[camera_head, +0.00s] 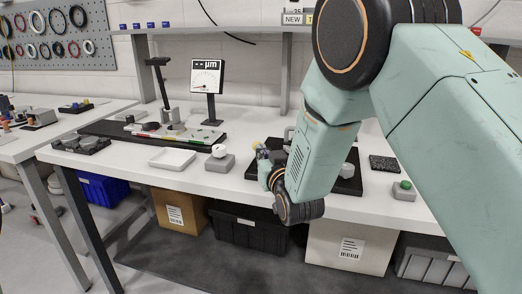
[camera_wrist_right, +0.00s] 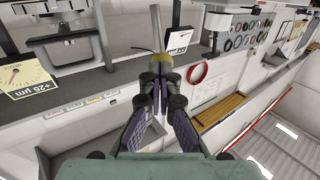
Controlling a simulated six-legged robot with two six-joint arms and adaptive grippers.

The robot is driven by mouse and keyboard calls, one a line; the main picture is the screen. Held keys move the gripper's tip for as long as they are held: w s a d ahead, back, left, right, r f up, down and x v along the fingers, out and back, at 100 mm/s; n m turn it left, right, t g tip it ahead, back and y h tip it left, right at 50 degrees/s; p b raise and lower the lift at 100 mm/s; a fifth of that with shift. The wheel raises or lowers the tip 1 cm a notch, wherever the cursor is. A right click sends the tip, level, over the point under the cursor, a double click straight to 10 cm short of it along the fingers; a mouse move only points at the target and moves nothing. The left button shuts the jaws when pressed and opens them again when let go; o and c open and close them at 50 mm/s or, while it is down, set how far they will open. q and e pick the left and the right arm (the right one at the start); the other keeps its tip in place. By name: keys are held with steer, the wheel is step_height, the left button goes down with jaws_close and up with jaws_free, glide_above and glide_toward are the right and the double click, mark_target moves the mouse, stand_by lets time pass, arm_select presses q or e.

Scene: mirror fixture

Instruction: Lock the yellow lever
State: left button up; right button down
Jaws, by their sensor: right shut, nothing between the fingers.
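The yellow lever's rounded yellow end (camera_head: 256,146) shows just left of my right gripper, at the dark fixture on the workbench. In the right wrist view the yellow end (camera_wrist_right: 171,76) sits directly beyond the fingertips, partly hidden by them. A grey upright bar rises beside it in that view. My right gripper (camera_head: 264,154) is shut with nothing between its fingers; its tips (camera_wrist_right: 161,85) are close to the yellow end, and I cannot tell whether they touch. My right arm hides much of the fixture. My left gripper is not in view.
The dark fixture base (camera_head: 349,185) shows beside my arm. A grey box with a white button (camera_head: 219,158) and a white tray (camera_head: 172,158) stand to its left. A dial gauge display (camera_head: 207,76) stands farther back.

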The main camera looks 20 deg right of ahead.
steer(key=w+m+g+p, duration=0.1)
steer(key=p, duration=0.2)
steer(key=w+d+r+g+p, duration=0.1)
steer(key=g+p, duration=0.1)
steer(key=p, duration=0.1)
steer(key=w+d+r+m+g+y+p, duration=0.1)
steer(key=p, duration=0.2)
steer(key=shift+w+d+r+m+g+p, duration=0.1)
steer(key=shift+w+d+m+g+p, duration=0.05)
steer(key=shift+m+g+p, duration=0.2)
steer(key=shift+w+d+g+p, duration=0.2)
steer(key=shift+w+g+p, duration=0.1)
steer(key=shift+g+p, duration=0.15)
steer(key=shift+f, duration=0.3)
arm_select(q)
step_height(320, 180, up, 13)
steer(key=p, duration=0.1)
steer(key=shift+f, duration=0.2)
arm_select(e)
steer(key=shift+r, duration=0.9)
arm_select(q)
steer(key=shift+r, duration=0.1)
arm_select(e)
steer(key=shift+s+r, duration=0.1)
